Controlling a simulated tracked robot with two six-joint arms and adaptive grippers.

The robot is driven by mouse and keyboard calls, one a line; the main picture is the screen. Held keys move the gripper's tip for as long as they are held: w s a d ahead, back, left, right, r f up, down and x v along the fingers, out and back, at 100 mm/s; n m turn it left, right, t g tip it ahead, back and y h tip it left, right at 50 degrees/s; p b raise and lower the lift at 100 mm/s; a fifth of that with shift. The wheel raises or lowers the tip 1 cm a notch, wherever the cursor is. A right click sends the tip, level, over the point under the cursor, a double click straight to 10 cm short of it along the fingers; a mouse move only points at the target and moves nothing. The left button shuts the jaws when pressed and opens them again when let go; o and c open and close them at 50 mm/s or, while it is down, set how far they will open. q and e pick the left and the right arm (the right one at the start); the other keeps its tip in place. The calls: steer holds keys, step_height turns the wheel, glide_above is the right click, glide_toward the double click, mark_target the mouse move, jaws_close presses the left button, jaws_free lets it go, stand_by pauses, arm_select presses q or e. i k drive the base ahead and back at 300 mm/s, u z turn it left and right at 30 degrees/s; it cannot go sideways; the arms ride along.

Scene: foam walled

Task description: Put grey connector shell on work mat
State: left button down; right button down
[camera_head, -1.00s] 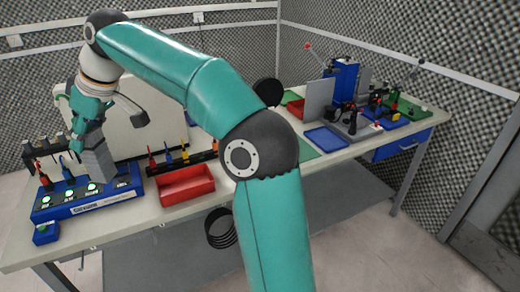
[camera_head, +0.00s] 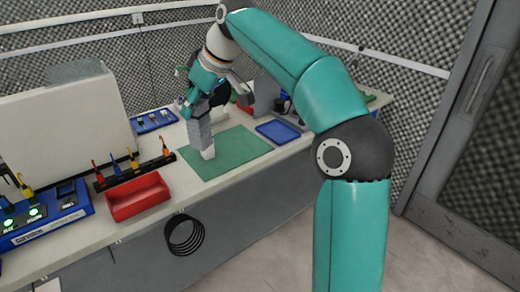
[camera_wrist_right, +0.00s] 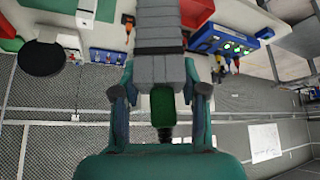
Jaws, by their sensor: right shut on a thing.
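The grey connector shell (camera_head: 199,133) is a tall, blocky grey piece with a paler, narrower lower end. My right gripper (camera_head: 194,108) is shut on its upper part and holds it upright over the green work mat (camera_head: 238,144). Whether its lower end touches the mat, I cannot tell. In the right wrist view the shell (camera_wrist_right: 158,42) extends away between the two fingers of the right gripper (camera_wrist_right: 165,90). The mat lies flat on the bench, partly hidden behind the shell. My left gripper is not in view.
A red bin (camera_head: 138,197) and a black rack with several tools (camera_head: 134,172) stand left of the mat. A blue tray (camera_head: 278,132) lies to its right. A blue unit with lit green spots (camera_head: 45,215) is at the far left. The mat's front part is bare.

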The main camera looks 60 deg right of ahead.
mark_target(225, 148)
steer(key=z, duration=0.75)
steer(key=i, duration=0.95)
steer(key=u, duration=0.05)
steer(key=k, duration=0.75)
steer(key=z, duration=0.2)
steer(key=i, duration=0.8)
steer(key=u, duration=0.1)
